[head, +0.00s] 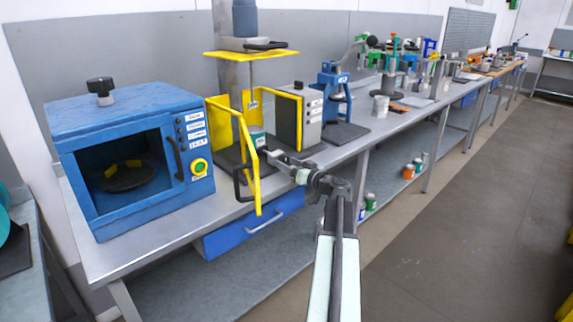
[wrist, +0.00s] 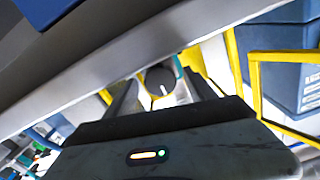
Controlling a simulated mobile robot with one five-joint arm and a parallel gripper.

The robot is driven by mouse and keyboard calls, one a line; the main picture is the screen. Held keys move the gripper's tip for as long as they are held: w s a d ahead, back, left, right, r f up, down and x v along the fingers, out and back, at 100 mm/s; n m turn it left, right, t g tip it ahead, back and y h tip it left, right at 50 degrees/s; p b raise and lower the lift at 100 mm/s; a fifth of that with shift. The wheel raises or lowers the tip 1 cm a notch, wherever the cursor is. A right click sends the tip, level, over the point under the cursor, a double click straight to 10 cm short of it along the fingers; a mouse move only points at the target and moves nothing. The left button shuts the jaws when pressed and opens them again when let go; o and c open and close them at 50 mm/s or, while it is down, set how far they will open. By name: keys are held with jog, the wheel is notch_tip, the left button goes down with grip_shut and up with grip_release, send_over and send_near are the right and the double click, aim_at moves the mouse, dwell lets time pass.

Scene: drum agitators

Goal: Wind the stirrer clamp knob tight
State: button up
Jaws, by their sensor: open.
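The stirrer stands on the bench in the head view, with a grey column (head: 233,85), a dark motor housing (head: 245,18) on top and an open yellow guard (head: 247,160). My gripper (head: 266,153) reaches in past the guard beside a teal-and-white can (head: 257,139). In the wrist view a round dark knob (wrist: 159,77) with a white line on its face lies between the fingers of my gripper (wrist: 161,88). The jaws are open. I cannot tell whether they touch the knob. The knob cannot be made out in the head view.
A blue cabinet (head: 130,150) with a window stands left of the stirrer. A grey box (head: 308,112) and a blue press (head: 335,95) stand to its right. The yellow guard's black handle (head: 242,182) sticks out near the bench edge. The floor (head: 450,220) at right is clear.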

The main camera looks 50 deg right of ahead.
jog(key=s, duration=0.7)
jog(key=shift+s+a, duration=0.15)
jog(key=shift+a, duration=0.15)
jog(key=w+n, duration=0.1)
jog(key=w, duration=0.1)
jog(key=w+n, duration=0.3)
jog(key=w, duration=0.2)
jog(key=shift+w+d+r+n, duration=0.1)
jog(key=shift+d+n, duration=0.2)
